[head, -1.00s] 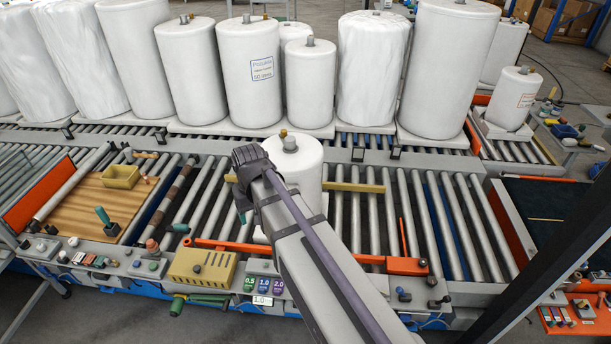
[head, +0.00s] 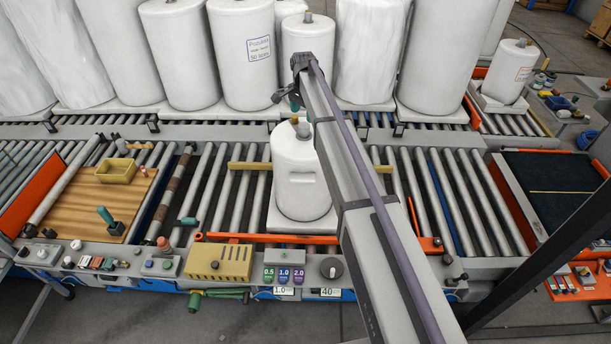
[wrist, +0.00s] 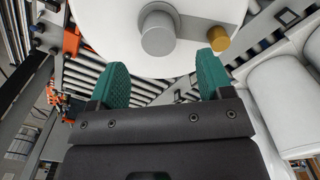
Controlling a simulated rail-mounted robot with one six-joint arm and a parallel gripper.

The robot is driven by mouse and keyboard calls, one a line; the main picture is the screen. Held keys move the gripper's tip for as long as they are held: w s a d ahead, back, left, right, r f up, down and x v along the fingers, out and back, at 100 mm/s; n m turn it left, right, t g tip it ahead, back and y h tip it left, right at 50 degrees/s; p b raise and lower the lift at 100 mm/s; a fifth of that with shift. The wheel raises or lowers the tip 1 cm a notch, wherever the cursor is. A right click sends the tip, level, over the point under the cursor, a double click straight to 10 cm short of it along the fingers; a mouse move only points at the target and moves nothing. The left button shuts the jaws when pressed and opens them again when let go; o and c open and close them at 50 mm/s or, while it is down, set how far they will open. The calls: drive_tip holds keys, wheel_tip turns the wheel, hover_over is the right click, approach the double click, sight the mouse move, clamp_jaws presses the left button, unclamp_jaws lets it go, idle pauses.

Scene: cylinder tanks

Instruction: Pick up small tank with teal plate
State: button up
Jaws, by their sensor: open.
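A small white tank (head: 298,185) stands upright on the front rollers, on a pale base, with a grey cap and a brass cap on top. Its white top (wrist: 105,30) fills the upper wrist view, with the grey cap (wrist: 158,35) and brass cap (wrist: 218,38). I see no teal plate on it; its far side is hidden. My gripper (wrist: 162,82) is open and empty, its two teal fingers spread near the rim of that top. In the head view my gripper (head: 293,101) appears just above and behind the tank, partly hidden by my arm. I cannot tell whether it touches.
Large white tanks (head: 180,60) line the back conveyor behind my gripper. An orange bar (head: 270,238) and yellow strips (head: 250,167) lie near the front tank. Bare rollers (head: 450,200) are to its right.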

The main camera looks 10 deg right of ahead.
sight(304, 125)
wheel_tip(304, 125, down, 8)
drive_tip(key=b, duration=0.6)
drive_tip(key=shift+d, duration=0.1)
drive_tip(key=shift+s+r, duration=0.1)
drive_tip(key=shift+r, duration=0.15)
drive_tip(key=shift+c, duration=0.3)
drive_tip(key=c, duration=1.3)
drive_tip(key=shift+r, duration=0.1)
